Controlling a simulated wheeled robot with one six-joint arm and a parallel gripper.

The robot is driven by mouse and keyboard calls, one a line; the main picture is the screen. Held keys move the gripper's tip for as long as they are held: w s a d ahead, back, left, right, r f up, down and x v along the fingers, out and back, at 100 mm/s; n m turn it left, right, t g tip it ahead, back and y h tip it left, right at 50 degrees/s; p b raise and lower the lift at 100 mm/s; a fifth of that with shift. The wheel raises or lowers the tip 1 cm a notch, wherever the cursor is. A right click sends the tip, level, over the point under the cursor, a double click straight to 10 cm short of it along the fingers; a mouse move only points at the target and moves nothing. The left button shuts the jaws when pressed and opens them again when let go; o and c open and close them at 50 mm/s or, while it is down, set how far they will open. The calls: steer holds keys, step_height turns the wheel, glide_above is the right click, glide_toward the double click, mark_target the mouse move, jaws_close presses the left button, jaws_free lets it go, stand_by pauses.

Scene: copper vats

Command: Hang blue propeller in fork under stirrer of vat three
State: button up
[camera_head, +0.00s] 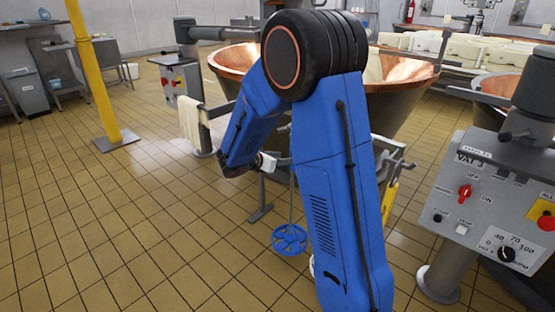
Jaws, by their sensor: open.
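A blue propeller (289,239), a wheel-like ring with spokes, is low over the tiled floor in the middle of the view. A thin upright rod rises from it towards the metal frame beside the vat; its upper end is hard to make out. My gripper (267,162) is small and partly in view at the end of my blue arm, above and left of the propeller and apart from it. It is open. A control panel (490,205) at the right reads VAT with a number that looks like 3. I cannot make out a stirrer or fork.
A large copper vat (236,62) stands behind my arm, which hides much of it. Another copper vat (497,84) is at the right edge. A cloth (190,122) hangs from a rail at the vat. A yellow post (92,75) stands left. Floor at front left is clear.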

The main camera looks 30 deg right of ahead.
mark_target(291, 154)
steer(key=shift+x, duration=3.75)
steer(key=shift+c, duration=0.7)
jaws_close()
steer(key=shift+r, duration=0.95)
steer(key=s+a, duration=0.2)
steer(key=a, duration=0.4)
steer(key=shift+s+a, duration=0.25)
steer(key=shift+a, duration=0.05)
